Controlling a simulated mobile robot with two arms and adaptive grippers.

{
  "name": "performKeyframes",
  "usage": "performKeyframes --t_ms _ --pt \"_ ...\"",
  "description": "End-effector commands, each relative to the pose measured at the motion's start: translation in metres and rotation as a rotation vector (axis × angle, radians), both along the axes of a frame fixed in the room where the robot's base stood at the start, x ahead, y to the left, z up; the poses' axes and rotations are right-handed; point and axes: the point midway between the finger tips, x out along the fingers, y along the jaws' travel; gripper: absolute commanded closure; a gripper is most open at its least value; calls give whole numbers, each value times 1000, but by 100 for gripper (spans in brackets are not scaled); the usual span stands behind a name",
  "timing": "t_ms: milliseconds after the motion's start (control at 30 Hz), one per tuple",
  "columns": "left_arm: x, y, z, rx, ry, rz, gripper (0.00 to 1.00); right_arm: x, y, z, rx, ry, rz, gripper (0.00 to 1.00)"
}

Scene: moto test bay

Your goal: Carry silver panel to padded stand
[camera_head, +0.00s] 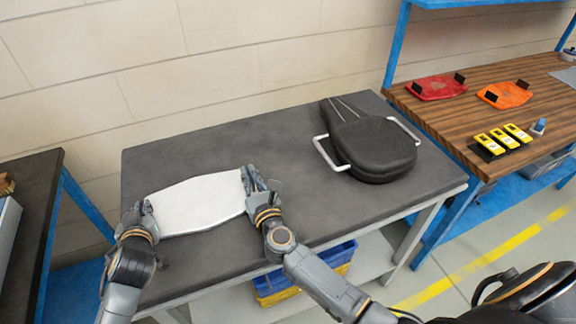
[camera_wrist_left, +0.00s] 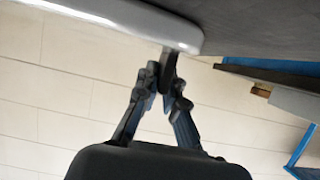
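The silver panel (camera_head: 194,204) is a flat, pale, elongated plate with tapered ends, over the left part of the dark grey table. My left gripper (camera_head: 138,213) is at its left end. In the left wrist view the fingers (camera_wrist_left: 166,74) are closed on a narrow tab of the panel (camera_wrist_left: 125,17). My right gripper (camera_head: 250,182) is at the panel's right end, its fingers closed around that end. I cannot tell whether the panel touches the table. A black padded piece with white side bars (camera_head: 372,146), possibly the padded stand, is on the table's right part.
The grey tabletop (camera_head: 290,190) is clear between the panel and the padded piece. A wooden bench (camera_head: 446,112) at the right holds a red plate (camera_head: 436,87), an orange plate (camera_head: 505,95) and yellow devices (camera_head: 497,141). A blue and yellow bin (camera_head: 300,283) is below the table.

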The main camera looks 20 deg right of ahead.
Motion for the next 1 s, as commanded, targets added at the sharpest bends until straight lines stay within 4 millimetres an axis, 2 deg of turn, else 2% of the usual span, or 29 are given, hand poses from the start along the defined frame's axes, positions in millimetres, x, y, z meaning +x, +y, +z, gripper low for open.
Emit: performKeyframes --t_ms 33,100,400,533,667,1000 --pt "0 0 1 0 1 1 82 0 0 1 0 1 -1 82" --pt "0 0 1 0 1 1 69 0 0 0 0 1 -1 69" --pt "-1 0 1 0 1 0 69 0 0 1 0 1 0 69" --pt "-8 0 3 0 2 0 69 0 0 1 0 1 0 69" --pt "-26 0 10 -2 2 0 69 0 0 1 0 1 0 69" --pt "-88 2 36 -1 2 0 69 0 0 1 0 1 0 69"
